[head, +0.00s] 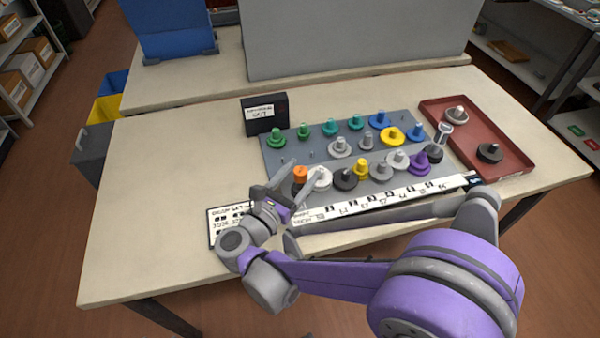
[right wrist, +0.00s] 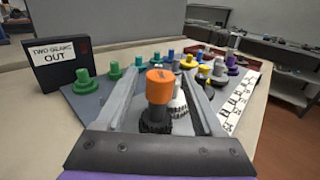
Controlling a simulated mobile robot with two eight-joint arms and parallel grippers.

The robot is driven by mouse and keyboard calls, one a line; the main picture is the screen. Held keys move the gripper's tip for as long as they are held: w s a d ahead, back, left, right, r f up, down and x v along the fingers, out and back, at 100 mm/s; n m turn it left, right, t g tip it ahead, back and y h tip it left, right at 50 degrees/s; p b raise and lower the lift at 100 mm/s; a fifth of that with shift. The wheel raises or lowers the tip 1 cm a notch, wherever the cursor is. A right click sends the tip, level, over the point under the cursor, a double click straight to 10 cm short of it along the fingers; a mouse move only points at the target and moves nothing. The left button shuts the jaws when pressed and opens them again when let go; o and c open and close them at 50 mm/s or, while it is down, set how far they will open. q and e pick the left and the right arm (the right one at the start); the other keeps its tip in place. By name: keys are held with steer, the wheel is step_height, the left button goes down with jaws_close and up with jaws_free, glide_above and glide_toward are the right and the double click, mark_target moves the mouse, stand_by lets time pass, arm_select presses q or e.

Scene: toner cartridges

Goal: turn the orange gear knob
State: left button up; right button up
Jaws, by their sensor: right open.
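The orange gear knob (head: 300,174) stands upright at the near left corner of the grey pegboard (head: 312,150). In the right wrist view the orange knob (right wrist: 160,86) sits on a dark toothed gear (right wrist: 155,124). My right gripper (head: 286,180) is open, with one finger on each side of the orange knob; gaps between knob and fingers seem to show, but contact is hard to tell. It also fills the front of the right wrist view (right wrist: 162,95). My left gripper is not in view.
A white gear (head: 320,179) stands close right of the orange knob. Several coloured gears fill the board. A dark sign (head: 265,113) stands behind left, a red tray (head: 517,159) lies right, and a white labelled strip (head: 385,198) runs along the front.

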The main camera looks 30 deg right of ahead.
jaws_close()
stand_by(0.3)
steer(key=n+t+y, duration=0.2)
steer(key=t+y, duration=0.1)
steer(key=n+t+y+p, duration=0.1)
steer(key=n+t+y, duration=0.1)
steer(key=n+t, duration=0.1)
steer(key=shift+s+d+y, duration=0.15)
steer(key=shift+y, duration=0.25)
steer(key=shift+n+t+y+p, duration=0.5)
steer(key=shift+n+t+y, duration=0.7)
steer(key=shift+n+y, duration=0.8)
steer(key=shift+y, duration=0.7)
jaws_free()
